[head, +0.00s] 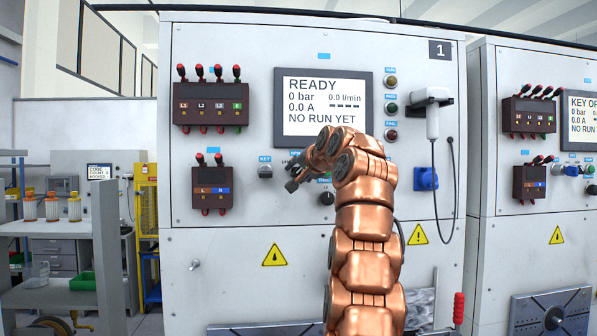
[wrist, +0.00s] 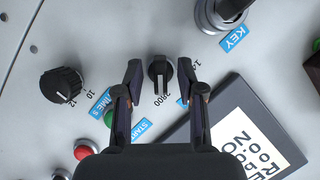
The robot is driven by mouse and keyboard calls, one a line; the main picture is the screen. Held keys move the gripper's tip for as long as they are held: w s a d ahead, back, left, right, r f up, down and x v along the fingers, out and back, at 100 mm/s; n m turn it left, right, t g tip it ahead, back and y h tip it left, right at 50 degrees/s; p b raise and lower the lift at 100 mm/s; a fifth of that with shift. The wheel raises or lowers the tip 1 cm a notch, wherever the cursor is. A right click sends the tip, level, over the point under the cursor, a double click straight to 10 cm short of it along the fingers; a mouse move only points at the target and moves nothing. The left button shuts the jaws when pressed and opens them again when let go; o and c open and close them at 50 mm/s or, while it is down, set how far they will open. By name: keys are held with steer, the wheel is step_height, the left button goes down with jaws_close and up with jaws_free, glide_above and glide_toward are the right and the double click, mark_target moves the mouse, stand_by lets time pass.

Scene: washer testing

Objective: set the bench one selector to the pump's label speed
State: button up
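The bench one selector is a black knob (wrist: 160,72) with a white pointer line, seen in the wrist view. Its line points down in the picture, toward the printed 2800; another number to the right is partly hidden. My gripper (wrist: 160,78) is open, with one finger on each side of the knob and gaps visible. In the head view my gripper (head: 291,184) is at the panel of bench one (head: 230,245), below the screen (head: 323,108), which reads READY, 0 bar, NO RUN YET. My arm hides the selector there. I see no pump label.
The key switch (wrist: 222,10), a time knob (wrist: 62,85), a green button (wrist: 112,119) and a red button (wrist: 86,149) surround the selector. A handset (head: 432,115) with a cord hangs at the panel's right. A second bench (head: 520,245) stands to the right.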

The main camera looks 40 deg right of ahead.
jaws_close()
stand_by(0.6)
steer(key=n+p, duration=0.1)
steer(key=n+g+h+p, duration=0.1)
steer(key=n, duration=0.1)
steer(key=shift+w+a+r+g, duration=0.1)
steer(key=shift+a+g, duration=0.05)
steer(key=shift+g, duration=0.15)
steer(key=n+g+h, duration=0.1)
steer(key=n, duration=0.2)
steer(key=shift+h, duration=0.3)
steer(key=n+g+h, duration=0.1)
steer(key=n+h, duration=0.1)
steer(key=n, duration=0.1)
steer(key=shift+g, duration=0.3)
steer(key=shift+f+n+g+h, duration=0.15)
steer(key=shift+n+h, duration=0.3)
steer(key=shift+n, duration=0.35)
steer(key=shift+f+n+g+h, duration=0.15)
steer(key=shift+n+h, duration=0.3)
steer(key=shift+n, duration=0.35)
steer(key=shift+r, duration=0.15)
